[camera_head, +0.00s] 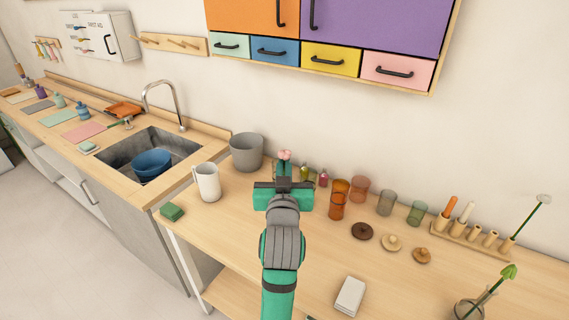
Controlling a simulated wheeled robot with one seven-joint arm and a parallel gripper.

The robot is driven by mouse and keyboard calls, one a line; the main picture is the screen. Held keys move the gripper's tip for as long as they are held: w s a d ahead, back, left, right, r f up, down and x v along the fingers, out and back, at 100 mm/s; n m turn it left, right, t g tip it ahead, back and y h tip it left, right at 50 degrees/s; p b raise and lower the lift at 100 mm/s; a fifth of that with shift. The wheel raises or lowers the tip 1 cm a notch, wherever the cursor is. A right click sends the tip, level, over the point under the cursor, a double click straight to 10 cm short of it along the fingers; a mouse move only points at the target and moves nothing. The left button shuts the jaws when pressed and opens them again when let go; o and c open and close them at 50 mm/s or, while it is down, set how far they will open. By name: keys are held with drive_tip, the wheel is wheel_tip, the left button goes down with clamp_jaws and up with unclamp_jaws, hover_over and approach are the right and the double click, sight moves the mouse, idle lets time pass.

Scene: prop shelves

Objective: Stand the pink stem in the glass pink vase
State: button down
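A pink flower head (285,155), apparently the pink stem's top, shows just above my gripper (283,183). Its stalk is hidden or too small to make out. My gripper is over the back of the wooden counter, seen from behind; its body hides its fingertips. Teal parts show just below the flower, and I cannot tell whether they are fingers or something behind. I cannot tell whether the gripper holds the stem. A pinkish-brown glass vessel (360,189), likely the pink vase, stands upright to the right, behind an orange glass (339,199).
A grey glass (386,203) and green glass (416,213) stand further right. Lids (362,231) lie in front; a wooden rack (470,239) is at right. A grey pot (246,153) and white mug (207,182) stand left.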

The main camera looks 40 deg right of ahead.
wheel_tip(320, 180, down, 10)
drive_tip(key=shift+r, duration=0.25)
idle(7.0)
